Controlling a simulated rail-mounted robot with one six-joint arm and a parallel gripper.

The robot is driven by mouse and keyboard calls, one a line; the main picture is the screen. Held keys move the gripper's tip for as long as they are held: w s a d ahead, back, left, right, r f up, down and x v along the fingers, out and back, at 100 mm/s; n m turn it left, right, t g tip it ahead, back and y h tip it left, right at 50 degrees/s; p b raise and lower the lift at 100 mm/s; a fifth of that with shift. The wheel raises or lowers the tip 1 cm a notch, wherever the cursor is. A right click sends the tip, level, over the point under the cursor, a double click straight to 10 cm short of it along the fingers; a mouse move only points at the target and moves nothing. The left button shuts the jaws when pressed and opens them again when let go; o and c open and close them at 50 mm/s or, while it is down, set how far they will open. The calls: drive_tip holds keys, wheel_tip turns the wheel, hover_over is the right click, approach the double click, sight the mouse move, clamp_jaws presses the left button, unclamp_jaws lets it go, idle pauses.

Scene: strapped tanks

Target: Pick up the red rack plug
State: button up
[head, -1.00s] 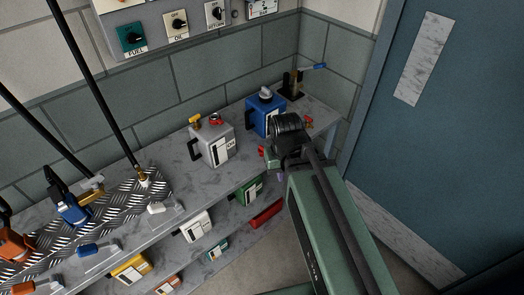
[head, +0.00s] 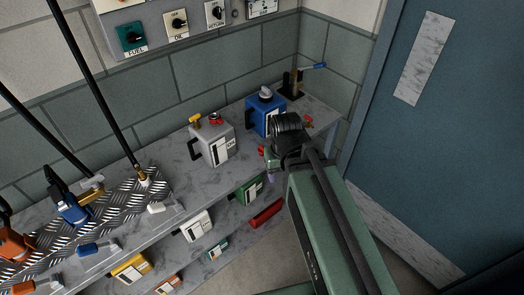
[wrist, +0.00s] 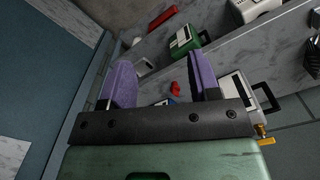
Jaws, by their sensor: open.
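A small red piece, which looks like the red rack plug (wrist: 175,88), shows between my fingers in the wrist view, beyond the fingertips and near the counter edge. In the head view a small red piece (head: 262,150) shows just left of my wrist, probably the same one. Another small red piece with a yellowish part (head: 308,120) lies on the counter right of my wrist; I cannot tell its kind. My gripper (wrist: 160,72) is open and empty, with two purple fingers apart. In the head view my wrist hides most of it; a bit of purple finger shows below.
A blue can (head: 265,117) stands behind my wrist, and a grey can (head: 212,145) with yellow and red tops stands left of it. The lower shelf holds a green can (head: 250,190) and a long red box (head: 267,213). A blue door (head: 455,130) is at right.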

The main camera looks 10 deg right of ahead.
drive_tip(key=shift+o, duration=0.6)
drive_tip(key=n+b, duration=0.7)
drive_tip(key=n, duration=1.2)
hover_over(262, 146)
wheel_tip(262, 146, down, 7)
drive_tip(key=shift+w, duration=0.15)
drive_tip(key=n, duration=0.5)
drive_tip(key=shift+r, duration=0.1)
wheel_tip(262, 146, down, 11)
drive_tip(key=b, duration=1.1)
drive_tip(key=shift+s+r, duration=0.1)
drive_tip(key=shift+s, duration=0.1)
drive_tip(key=c, duration=1)
